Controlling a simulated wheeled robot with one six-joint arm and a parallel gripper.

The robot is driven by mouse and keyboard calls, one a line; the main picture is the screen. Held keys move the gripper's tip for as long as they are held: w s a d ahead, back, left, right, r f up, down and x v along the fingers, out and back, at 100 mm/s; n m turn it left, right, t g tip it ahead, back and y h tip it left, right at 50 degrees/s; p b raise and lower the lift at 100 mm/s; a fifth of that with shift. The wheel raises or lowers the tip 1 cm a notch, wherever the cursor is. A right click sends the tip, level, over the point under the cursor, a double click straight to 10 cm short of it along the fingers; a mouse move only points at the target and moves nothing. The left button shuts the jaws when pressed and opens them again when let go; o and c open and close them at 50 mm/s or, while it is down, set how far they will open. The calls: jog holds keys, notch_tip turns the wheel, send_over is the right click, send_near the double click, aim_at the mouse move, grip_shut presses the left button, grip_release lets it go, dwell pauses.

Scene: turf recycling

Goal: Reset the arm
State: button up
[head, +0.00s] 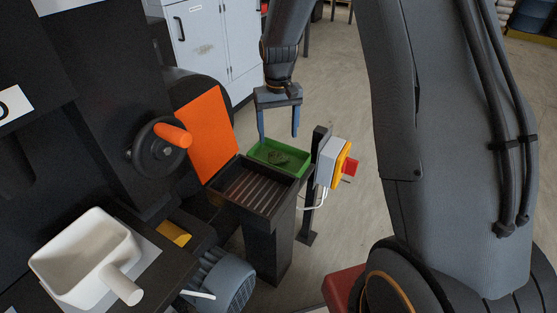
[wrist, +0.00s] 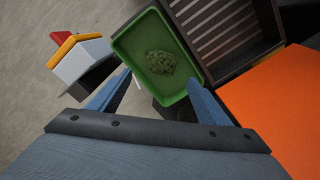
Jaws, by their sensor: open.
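My gripper (head: 278,134) hangs from the arm with its two blue fingers spread apart, pointing down. It is open, with nothing seen between the fingers. It is over or just behind a green tray (head: 299,170) that holds a small dark green clump (head: 280,157). In the wrist view my gripper (wrist: 158,84) shows its fingertips by the near end of the green tray (wrist: 125,43); I cannot tell whether they touch it. The clump (wrist: 160,63) lies inside the tray.
A slatted black chute (head: 255,187) adjoins the tray, with an orange panel (head: 208,130) beside it. A post carries a box with a red button (head: 349,168) right of the tray. A handwheel (head: 158,150) and white scoop-like container (head: 85,258) are left.

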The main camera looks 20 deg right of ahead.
jog(key=shift+r, duration=0.4)
jog(key=shift+s, duration=0.15)
jog(key=s+r, duration=0.2)
jog(key=s, duration=1)
jog(key=s+r, duration=0.3)
jog(key=s, duration=1)
jog(key=shift+d+r, duration=0.2)
jog(key=shift+d, duration=0.25)
